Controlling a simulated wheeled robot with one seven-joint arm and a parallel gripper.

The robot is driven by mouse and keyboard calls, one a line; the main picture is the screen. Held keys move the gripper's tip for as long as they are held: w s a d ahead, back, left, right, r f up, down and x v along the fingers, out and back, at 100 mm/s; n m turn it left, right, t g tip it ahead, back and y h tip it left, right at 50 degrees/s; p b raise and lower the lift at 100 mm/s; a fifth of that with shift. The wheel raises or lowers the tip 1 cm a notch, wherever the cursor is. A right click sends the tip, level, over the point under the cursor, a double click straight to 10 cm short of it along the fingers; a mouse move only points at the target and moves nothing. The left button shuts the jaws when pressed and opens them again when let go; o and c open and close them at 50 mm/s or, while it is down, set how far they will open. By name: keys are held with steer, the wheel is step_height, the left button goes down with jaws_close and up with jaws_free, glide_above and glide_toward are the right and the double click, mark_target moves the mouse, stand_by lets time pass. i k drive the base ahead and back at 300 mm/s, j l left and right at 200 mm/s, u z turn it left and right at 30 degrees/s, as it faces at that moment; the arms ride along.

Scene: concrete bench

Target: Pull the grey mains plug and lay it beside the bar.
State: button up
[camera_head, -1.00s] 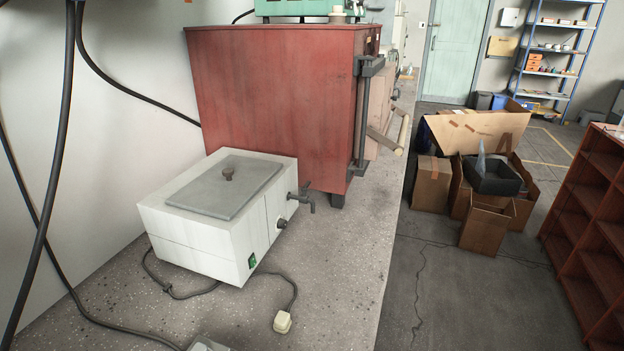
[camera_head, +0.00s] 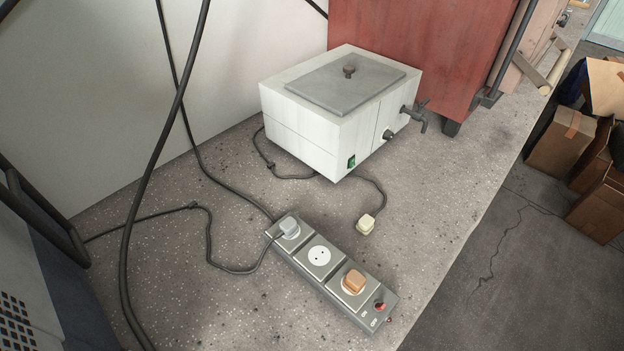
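The grey mains plug (camera_head: 289,227) sits in the far-left socket of the bar, with a dark cable running from it. The bar (camera_head: 333,281) is a dark grey socket strip lying diagonally on the bench. Its middle socket (camera_head: 319,256) is empty. An orange-brown plug (camera_head: 354,281) sits in the near-right socket, beside a red switch (camera_head: 379,306). My gripper is not in view.
A cream plug (camera_head: 366,224) lies loose on the bench (camera_head: 450,230), its cable leading towards the white water bath (camera_head: 340,115). Black cables (camera_head: 150,180) hang at left. Bare bench lies right of the bar, up to the bench edge.

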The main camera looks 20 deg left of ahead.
mark_target(289, 228)
steer(key=k+u, duration=0.1)
steer(key=u, duration=0.3)
steer(key=k+u, duration=0.1)
steer(key=u, duration=0.3)
steer(key=k+u, duration=0.1)
steer(key=u, duration=0.3)
